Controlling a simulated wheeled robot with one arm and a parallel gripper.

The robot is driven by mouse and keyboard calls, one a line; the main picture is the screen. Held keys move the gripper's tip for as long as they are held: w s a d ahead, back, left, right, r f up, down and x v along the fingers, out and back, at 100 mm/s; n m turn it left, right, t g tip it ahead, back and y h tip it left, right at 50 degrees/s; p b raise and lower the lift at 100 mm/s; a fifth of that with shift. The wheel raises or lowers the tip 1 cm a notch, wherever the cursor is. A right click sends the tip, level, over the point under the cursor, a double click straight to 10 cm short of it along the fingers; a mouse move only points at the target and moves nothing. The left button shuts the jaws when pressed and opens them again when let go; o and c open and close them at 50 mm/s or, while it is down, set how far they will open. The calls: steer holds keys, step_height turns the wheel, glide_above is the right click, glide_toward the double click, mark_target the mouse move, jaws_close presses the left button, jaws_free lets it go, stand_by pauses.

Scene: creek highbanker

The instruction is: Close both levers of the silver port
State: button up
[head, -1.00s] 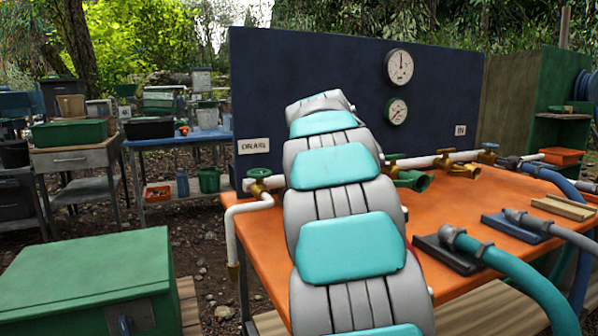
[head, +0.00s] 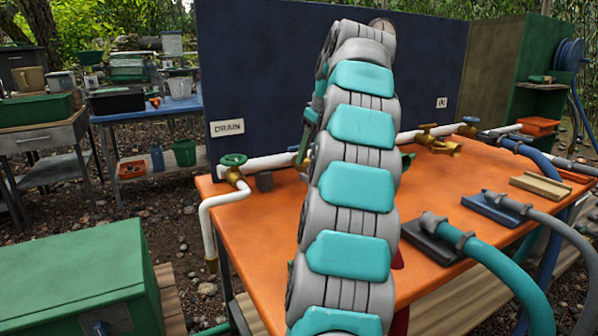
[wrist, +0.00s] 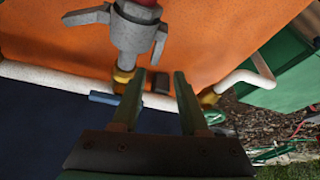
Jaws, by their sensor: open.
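The silver port (wrist: 133,34) shows at the top of the wrist view, with a red part (wrist: 147,3) at its upper end. One lever (wrist: 86,15) sticks out from its left side. The other lever (wrist: 159,46) shows on its right side, angled downward in the picture. My gripper (wrist: 160,80) is open and empty, its two fingers apart just below the port in the wrist view, with no contact visible. In the head view my arm hides the port; only a sliver of red (head: 398,258) shows beside the arm.
A white pipe (wrist: 50,78) with brass valves and a blue handle (wrist: 103,98) runs close by my fingers. The orange table (head: 250,250) meets a dark blue panel (head: 255,70). A green-handled drain valve (head: 233,168) stands left. Hose ends (head: 440,235) lie on the right.

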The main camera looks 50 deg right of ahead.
steer(key=shift+x, duration=2.85)
jaws_close()
